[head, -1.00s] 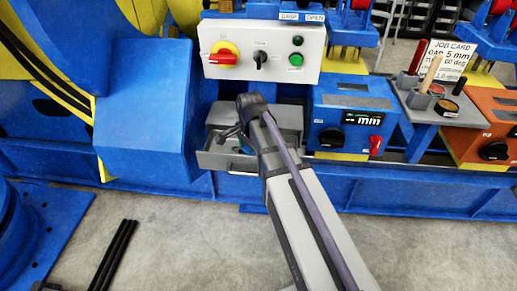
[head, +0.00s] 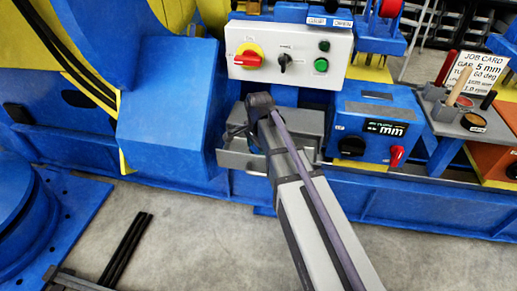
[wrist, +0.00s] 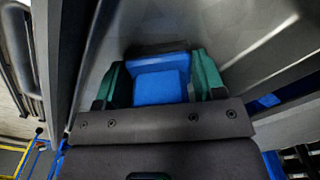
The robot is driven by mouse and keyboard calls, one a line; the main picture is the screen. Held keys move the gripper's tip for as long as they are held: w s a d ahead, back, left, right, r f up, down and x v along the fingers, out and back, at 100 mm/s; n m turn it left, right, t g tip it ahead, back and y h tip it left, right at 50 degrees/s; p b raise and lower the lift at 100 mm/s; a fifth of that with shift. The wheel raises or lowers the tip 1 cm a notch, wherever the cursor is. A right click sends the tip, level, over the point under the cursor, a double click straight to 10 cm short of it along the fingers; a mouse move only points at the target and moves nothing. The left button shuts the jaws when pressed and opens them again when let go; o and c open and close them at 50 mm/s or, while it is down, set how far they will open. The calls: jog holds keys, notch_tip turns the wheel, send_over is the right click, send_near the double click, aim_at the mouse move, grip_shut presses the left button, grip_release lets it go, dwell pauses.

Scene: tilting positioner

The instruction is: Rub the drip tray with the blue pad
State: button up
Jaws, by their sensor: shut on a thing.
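The drip tray appears to be the grey open-topped tray (head: 238,160) below the switch panel in the head view. My arm covers much of it. In the wrist view my gripper (wrist: 159,76) has two green-faced fingers shut on the sides of the blue pad (wrist: 160,88). A grey metal surface (wrist: 215,35), apparently the tray's inside, lies beyond the pad. I cannot tell whether the pad touches it. In the head view the pad and fingertips are hidden behind my wrist, which is over the tray.
A switch panel (head: 305,72) with a red knob is just above and behind the tray. A blue box with an mm display (head: 372,126) stands close on the right. A large blue machine body (head: 165,110) is close on the left.

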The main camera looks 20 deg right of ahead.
jog(key=shift+s+d, duration=0.4)
jog(key=shift+d, duration=0.5)
jog(key=shift+s+d, duration=0.4)
jog(key=shift+d, duration=0.45)
jog(key=shift+s+d+f, duration=0.1)
jog(key=shift+s+d, duration=0.2)
jog(key=shift+d, duration=0.3)
jog(key=shift+s+d+r, duration=0.1)
jog(key=shift+s+d, duration=0.2)
jog(key=shift+d, duration=0.3)
jog(key=shift+s+d+f, duration=0.1)
jog(key=shift+s+d, duration=0.2)
jog(key=shift+d, duration=0.3)
jog(key=shift+w+a+r, duration=0.15)
jog(key=shift+w+a, duration=0.3)
jog(key=shift+a, duration=0.4)
jog(key=shift+w+a+r, duration=0.1)
jog(key=shift+w+a, duration=0.35)
jog(key=shift+a, duration=0.35)
jog(key=shift+w+a, duration=0.35)
jog(key=shift+a, duration=0.3)
jog(key=shift+w+a, duration=0.3)
jog(key=shift+a, duration=0.4)
jog(key=shift+w+a, duration=0.35)
jog(key=shift+a, duration=0.3)
notch_tip(320, 180, up, 6)
jog(key=p, duration=0.6)
jog(key=shift+s+f, duration=0.1)
